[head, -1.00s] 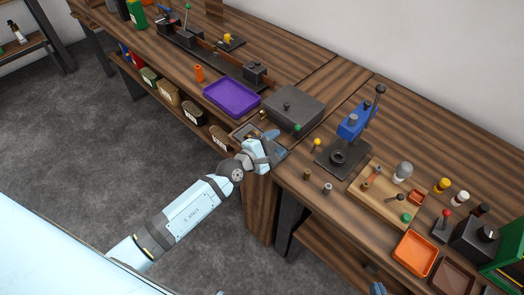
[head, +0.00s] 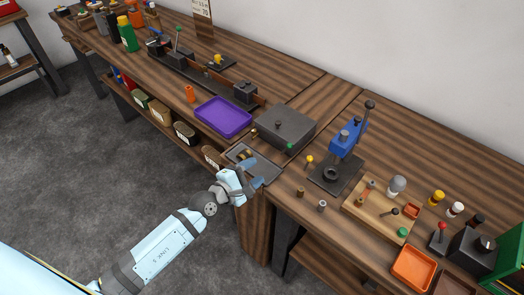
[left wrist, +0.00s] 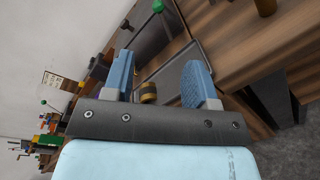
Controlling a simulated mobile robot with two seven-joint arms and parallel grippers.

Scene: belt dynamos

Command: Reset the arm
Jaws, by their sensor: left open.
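My left gripper (head: 256,173) is open at the front edge of the workbench (head: 315,243), beside a shallow grey tray (head: 271,172). In the left wrist view the blue fingers of my left gripper (left wrist: 163,85) stand wide apart. A small brass-and-dark cylinder (left wrist: 148,92) shows between them, apart from both fingers. Brass-coloured parts (head: 243,154) also show at the tray's left end in the head view. My right gripper is not visible in the head view.
A dark grey box (head: 284,127) stands behind the tray. A purple tray (head: 223,117) lies to the left. A blue press (head: 345,139), a wooden board (head: 375,221) and an orange tray (head: 413,269) stand to the right. Open floor (head: 90,190) lies in front.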

